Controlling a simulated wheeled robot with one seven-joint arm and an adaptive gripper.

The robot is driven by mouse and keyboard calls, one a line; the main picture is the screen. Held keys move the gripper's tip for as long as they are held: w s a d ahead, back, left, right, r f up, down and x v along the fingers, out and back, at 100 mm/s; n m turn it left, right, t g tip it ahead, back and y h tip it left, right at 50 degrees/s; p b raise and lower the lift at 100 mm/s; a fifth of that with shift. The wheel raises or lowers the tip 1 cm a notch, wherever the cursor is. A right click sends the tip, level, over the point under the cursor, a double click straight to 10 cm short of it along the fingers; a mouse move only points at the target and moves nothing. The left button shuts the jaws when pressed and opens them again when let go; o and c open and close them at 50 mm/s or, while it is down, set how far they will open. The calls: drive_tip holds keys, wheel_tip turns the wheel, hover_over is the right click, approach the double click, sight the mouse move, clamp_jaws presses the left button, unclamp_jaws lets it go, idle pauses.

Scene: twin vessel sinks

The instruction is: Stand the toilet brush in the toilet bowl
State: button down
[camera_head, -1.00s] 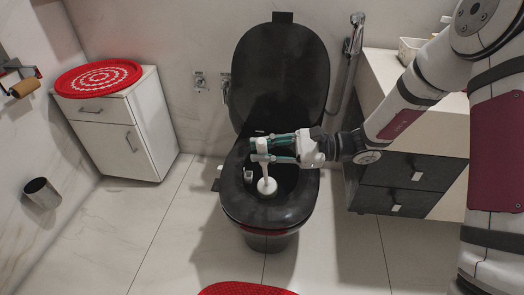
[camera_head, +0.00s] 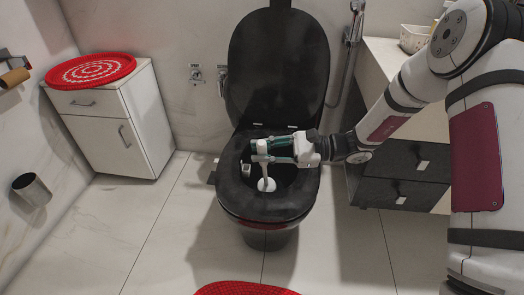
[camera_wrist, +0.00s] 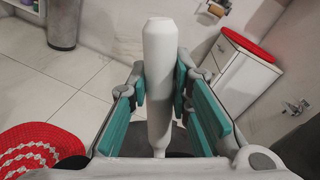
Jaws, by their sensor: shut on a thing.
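The white toilet brush (camera_head: 267,184) is upright, its round head low inside the opening of the black toilet bowl (camera_head: 232,195). The bowl's lid is raised. My gripper (camera_head: 262,152) is over the bowl, reaching in from the right, and is shut on the brush's handle. In the wrist view the white handle (camera_wrist: 159,70) stands between the teal finger pads of my gripper (camera_wrist: 160,95). Whether the brush's head touches the inside of the bowl cannot be told.
A white cabinet (camera_head: 118,130) with a red round mat (camera_head: 92,70) stands at the left. A dark-drawered vanity (camera_head: 400,180) is at the right. A red rug (camera_head: 245,289) lies in front. A metal cup (camera_head: 32,189) is on the left wall.

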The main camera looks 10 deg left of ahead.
drive_tip(key=b, duration=0.3)
hover_over(265, 174)
drive_tip(key=s, duration=0.2)
drive_tip(key=shift+f, duration=3.6)
drive_tip(key=shift+w+f, duration=0.35)
drive_tip(key=shift+f, duration=0.4)
drive_tip(key=shift+w+f, duration=0.35)
drive_tip(key=shift+f, duration=0.45)
drive_tip(key=shift+w+f, duration=0.35)
drive_tip(key=shift+f, duration=0.4)
drive_tip(key=c, duration=1.4)
unclamp_jaws()
drive_tip(key=w+d, duration=0.1)
drive_tip(key=d, duration=1.1)
drive_tip(key=shift+w+r, duration=0.15)
drive_tip(key=shift+r, duration=0.2)
